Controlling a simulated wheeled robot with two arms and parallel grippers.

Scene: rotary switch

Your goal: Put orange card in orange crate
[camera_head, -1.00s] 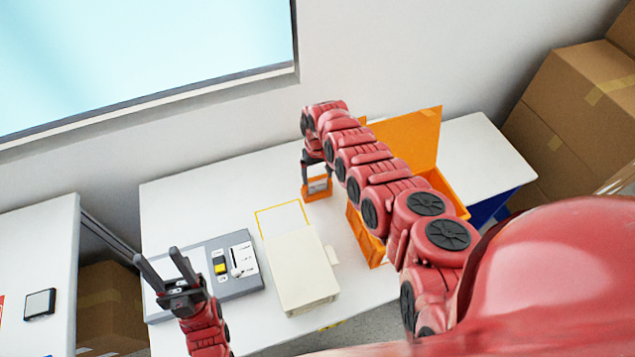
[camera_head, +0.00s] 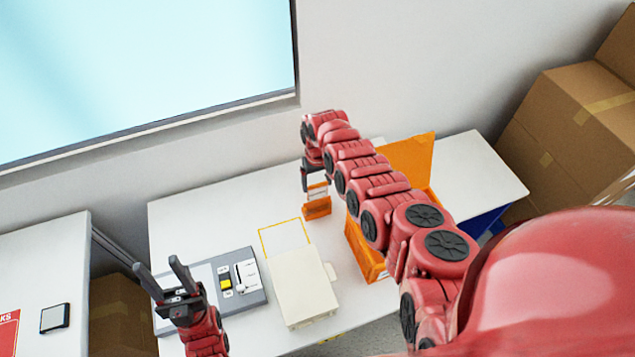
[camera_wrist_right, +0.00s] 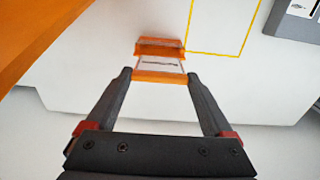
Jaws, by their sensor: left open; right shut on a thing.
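The orange card (camera_head: 317,192), white with an orange band, is between the fingers of my right gripper (camera_head: 315,184), which is shut on it. In the right wrist view the card (camera_wrist_right: 160,76) spans the fingertips, its orange band nearest me. The card is upright, just above a small orange holder (camera_head: 317,209); I cannot tell whether its lower edge is clear of it. The orange crate (camera_head: 362,252), lid raised, stands right of the holder, partly hidden by my right arm. My left gripper (camera_head: 165,276) is open and empty over the grey switch panel.
A cream box (camera_head: 298,285) lies in front of the holder, beside a yellow outline (camera_head: 284,235) on the white table. The grey panel (camera_head: 248,275) is at left. Blue bin (camera_head: 488,218) and cardboard boxes (camera_head: 575,125) are at right.

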